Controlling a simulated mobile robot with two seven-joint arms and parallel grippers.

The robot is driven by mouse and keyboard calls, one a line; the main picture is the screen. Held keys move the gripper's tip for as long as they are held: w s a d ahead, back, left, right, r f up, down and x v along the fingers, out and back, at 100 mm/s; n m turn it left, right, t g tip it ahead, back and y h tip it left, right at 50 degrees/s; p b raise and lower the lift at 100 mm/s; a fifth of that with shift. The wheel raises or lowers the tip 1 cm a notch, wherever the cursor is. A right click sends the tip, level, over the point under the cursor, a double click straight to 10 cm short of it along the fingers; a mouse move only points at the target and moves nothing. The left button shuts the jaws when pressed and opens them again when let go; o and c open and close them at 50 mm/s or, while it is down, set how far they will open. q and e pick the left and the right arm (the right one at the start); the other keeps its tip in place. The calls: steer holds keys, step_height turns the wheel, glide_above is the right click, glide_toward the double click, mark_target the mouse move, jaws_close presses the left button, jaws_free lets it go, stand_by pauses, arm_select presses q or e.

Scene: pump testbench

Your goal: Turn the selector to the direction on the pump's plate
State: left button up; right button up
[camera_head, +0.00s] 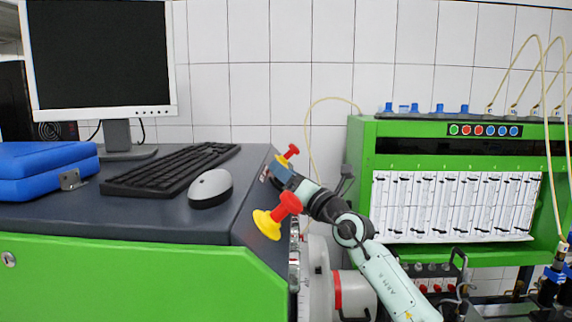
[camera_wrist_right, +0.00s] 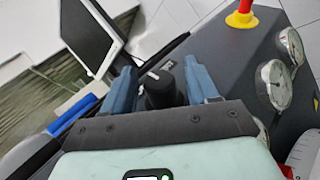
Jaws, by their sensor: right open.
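The black selector knob (camera_wrist_right: 160,90) shows in the right wrist view on the dark sloped panel (camera_wrist_right: 222,62). My right gripper (camera_wrist_right: 172,82) is open, with its two blue fingers on either side of the knob; whether they touch it I cannot tell. In the head view my right gripper (camera_head: 279,170) is at the panel on the console's right side, and the selector is hidden there. The direction the selector points is not clear. The pump's plate cannot be made out. My left gripper is not in view.
Two red knobs on yellow bases, a near one (camera_head: 288,204) and a far one (camera_head: 292,151), flank my right gripper. Round gauges (camera_wrist_right: 274,85) sit on the panel. A keyboard (camera_head: 170,168), mouse (camera_head: 211,187), monitor (camera_head: 100,55) and blue case (camera_head: 40,170) occupy the console top.

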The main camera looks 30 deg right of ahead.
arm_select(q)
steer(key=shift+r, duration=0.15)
arm_select(e)
steer(key=c, duration=0.9)
steer(key=shift+c, duration=0.2)
